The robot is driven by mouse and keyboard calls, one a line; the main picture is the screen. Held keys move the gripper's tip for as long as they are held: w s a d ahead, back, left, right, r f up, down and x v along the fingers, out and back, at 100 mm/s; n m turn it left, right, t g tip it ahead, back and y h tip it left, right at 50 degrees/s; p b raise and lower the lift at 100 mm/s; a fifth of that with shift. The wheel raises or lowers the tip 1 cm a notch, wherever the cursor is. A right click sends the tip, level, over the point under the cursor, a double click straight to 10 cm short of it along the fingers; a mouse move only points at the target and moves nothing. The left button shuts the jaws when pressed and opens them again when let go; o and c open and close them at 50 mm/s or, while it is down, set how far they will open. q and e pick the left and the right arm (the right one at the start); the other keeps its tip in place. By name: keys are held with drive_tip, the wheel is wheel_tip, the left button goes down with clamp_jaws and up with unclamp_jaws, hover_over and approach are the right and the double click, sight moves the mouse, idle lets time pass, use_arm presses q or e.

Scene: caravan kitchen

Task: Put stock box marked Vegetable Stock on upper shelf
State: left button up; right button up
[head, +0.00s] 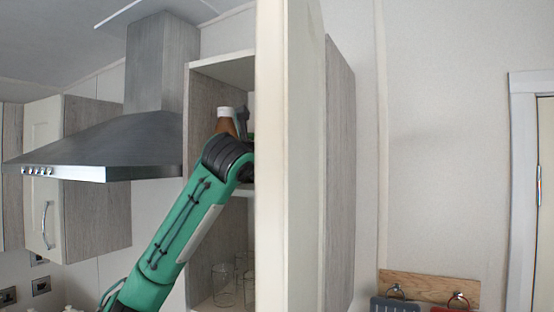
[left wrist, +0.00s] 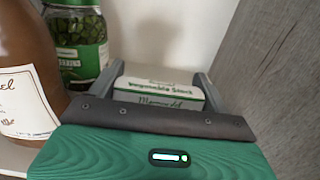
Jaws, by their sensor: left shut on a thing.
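The stock box (left wrist: 158,92) is white and green, and its label reads Vegetable Stock in the left wrist view. It sits between the two grey fingers of my left gripper (left wrist: 160,78), which is shut on it. In the head view my left arm reaches up into the open wall cabinet (head: 205,95), at the height of the upper shelf (head: 238,190). There the cabinet door hides most of the gripper and the box. I cannot tell whether the box touches the shelf. My right gripper is not in view.
A brown bottle (left wrist: 25,80) with a white cap stands close left of the gripper; it also shows in the head view (head: 227,122). A green-filled jar (left wrist: 78,45) stands behind it. The cabinet wall (left wrist: 275,75) is close right. Glasses (head: 224,285) stand below. The open door (head: 290,160) projects forward.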

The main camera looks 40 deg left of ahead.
use_arm(q)
drive_tip(key=shift+f, duration=0.1)
drive_tip(key=o, duration=1)
drive_tip(key=shift+a, duration=0.1)
drive_tip(key=shift+c, duration=0.2)
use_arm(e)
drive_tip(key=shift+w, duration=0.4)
use_arm(q)
drive_tip(key=shift+s, duration=0.3)
drive_tip(key=b+v, duration=0.4)
drive_tip(key=v, duration=0.7)
drive_tip(key=shift+s, duration=0.15)
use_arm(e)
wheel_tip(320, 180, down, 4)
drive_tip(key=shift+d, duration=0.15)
